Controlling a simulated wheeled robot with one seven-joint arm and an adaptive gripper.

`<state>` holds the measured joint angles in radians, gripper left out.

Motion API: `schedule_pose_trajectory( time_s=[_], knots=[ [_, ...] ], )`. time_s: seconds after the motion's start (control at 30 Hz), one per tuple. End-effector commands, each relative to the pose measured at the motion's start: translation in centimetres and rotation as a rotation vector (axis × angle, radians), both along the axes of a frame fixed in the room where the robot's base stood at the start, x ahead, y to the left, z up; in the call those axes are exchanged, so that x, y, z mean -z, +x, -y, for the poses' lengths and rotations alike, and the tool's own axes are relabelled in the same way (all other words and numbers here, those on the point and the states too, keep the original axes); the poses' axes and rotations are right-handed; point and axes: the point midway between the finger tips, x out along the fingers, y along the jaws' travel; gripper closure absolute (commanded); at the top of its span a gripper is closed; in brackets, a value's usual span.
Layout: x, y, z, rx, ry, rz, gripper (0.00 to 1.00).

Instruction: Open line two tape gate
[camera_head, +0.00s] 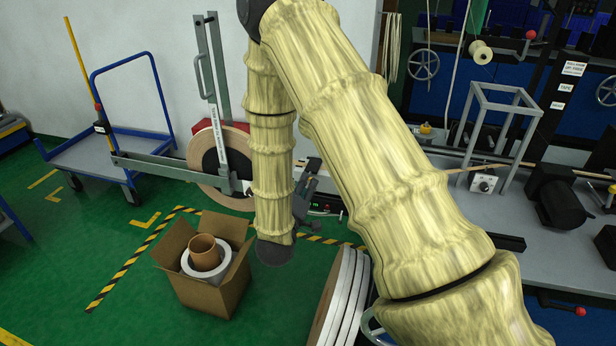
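A tall grey metal gate-like frame (212,88) stands upright by the white wall at the left of centre. It has a bar handle on its left side and a small upright label whose text I cannot read. It stands in front of a large tan tape roll (207,175) on a grey horizontal bar (150,166). I cannot tell whether this frame is the line two gate. My gripper (308,190) is small and dark, to the right of the roll, partly hidden behind my cream-sleeved arm. Its fingers are not clear, and nothing shows in it.
An open cardboard box (208,285) with rolls stands on the green floor. Large rolls (343,298) lean at bottom centre. A blue cart (100,140) stands at left. A grey bench (480,215) with a black motor (556,200) fills the right. Floor left of the box is clear.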

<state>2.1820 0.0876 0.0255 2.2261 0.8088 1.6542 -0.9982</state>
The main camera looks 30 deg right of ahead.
Motion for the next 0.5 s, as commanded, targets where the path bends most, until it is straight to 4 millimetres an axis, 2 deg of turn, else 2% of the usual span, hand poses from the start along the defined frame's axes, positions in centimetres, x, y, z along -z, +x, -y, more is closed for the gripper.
schedule_pose_trajectory(
  time_s=[0.2,0.5],
  knots=[
    [-0.1,2.0,2.4,0.002,0.002,0.001,0.67],
    [0.0,3.1,3.7,0.001,0.0,0.0,0.67]
  ],
)
